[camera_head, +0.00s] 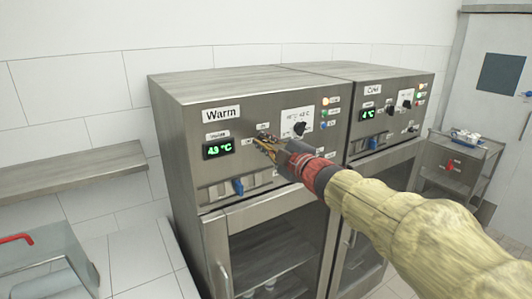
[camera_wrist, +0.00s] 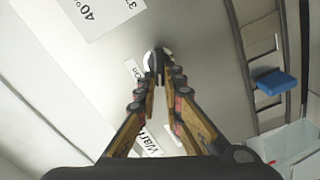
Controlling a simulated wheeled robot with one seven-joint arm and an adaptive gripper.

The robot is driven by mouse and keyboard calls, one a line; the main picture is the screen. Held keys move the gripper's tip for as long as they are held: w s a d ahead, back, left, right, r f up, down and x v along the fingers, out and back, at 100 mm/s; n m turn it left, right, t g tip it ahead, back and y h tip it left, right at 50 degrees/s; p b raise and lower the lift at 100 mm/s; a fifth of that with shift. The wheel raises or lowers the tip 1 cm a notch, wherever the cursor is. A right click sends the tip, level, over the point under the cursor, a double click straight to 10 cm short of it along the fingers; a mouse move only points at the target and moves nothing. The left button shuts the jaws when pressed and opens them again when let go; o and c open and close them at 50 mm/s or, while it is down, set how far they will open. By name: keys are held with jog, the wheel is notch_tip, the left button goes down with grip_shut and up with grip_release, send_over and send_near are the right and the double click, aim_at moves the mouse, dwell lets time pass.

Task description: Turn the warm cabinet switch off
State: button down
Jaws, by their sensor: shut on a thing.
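The warm cabinet (camera_head: 178,150) stands in the middle of the head view, with a "Warm" label (camera_head: 221,114) and a lit green temperature display (camera_head: 218,150). My gripper (camera_head: 262,142) is at its front panel, right of the display. In the wrist view, my gripper (camera_wrist: 160,78) has its fingertips closed on a small metal toggle switch (camera_wrist: 152,58). An "On" label (camera_wrist: 132,72) is beside the switch. The fingers hide most of the switch, so I cannot tell its position.
A blue lever (camera_head: 238,186) sits below the display. A black knob (camera_head: 299,129) and indicator lights (camera_head: 325,102) are to the right. The cold cabinet (camera_head: 390,145) adjoins on the right, with a trolley (camera_head: 455,155) beyond. A shelf (camera_head: 70,170) is at left.

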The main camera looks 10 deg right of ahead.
jog(key=n+b, duration=0.2)
jog(key=f+n+b, duration=0.1)
jog(key=n+b, duration=0.1)
jog(key=shift+a+n, duration=0.1)
jog(key=shift+n, duration=0.3)
jog(key=shift+b, duration=0.3)
jog(key=c, duration=1.9)
grip_release()
jog(key=shift+r, duration=0.1)
jog(key=shift+s, duration=0.1)
jog(key=v, duration=1.2)
